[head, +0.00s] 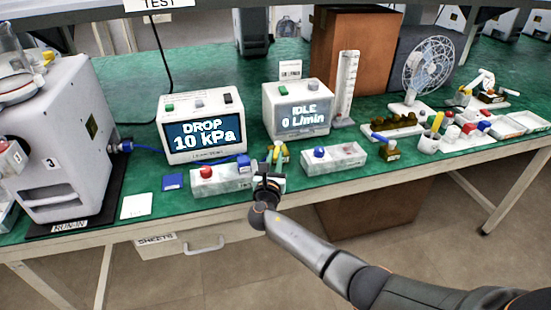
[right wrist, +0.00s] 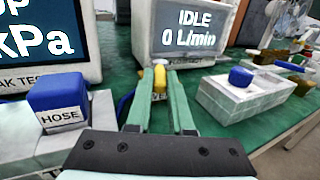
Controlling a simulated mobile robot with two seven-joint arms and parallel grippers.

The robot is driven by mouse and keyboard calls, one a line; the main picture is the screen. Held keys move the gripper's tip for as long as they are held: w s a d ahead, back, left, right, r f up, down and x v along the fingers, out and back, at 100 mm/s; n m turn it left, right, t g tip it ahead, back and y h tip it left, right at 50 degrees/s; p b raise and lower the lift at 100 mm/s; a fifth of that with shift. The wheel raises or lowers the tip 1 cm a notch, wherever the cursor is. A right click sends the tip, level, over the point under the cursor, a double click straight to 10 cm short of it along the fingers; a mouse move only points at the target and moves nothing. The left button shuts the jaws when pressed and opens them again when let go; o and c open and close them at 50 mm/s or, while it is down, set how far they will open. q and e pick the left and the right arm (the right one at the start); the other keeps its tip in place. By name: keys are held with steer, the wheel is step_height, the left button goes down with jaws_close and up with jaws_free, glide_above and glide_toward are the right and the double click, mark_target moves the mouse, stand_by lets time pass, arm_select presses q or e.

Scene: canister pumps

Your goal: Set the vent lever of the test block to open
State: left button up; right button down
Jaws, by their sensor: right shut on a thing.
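The test block appears to be the white block (head: 222,184) with a red knob (head: 206,172) and a blue piece (head: 243,162) at its right end. In the right wrist view that blue piece (right wrist: 57,95) is labelled HOSE. My right gripper (head: 277,155) is at the right end of this block. In the right wrist view its green fingers (right wrist: 160,78) are shut on a yellow piece (right wrist: 160,76), likely the vent lever. The yellow piece's lower part and its mount are hidden by the fingers, so its setting cannot be told. My left gripper is not in view.
A display reading DROP 10 kPa (head: 203,134) and one reading IDLE 0 L/min (head: 300,117) stand behind. A white block with a blue knob (head: 340,159) sits to the right. A white pump (head: 75,140) stands at left. The table's front edge is close.

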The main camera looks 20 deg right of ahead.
steer(key=c, duration=0.8)
jaws_free()
steer(key=p+v, duration=0.2)
steer(key=v, duration=1)
steer(key=shift+s, duration=0.25)
steer(key=shift+a, duration=0.1)
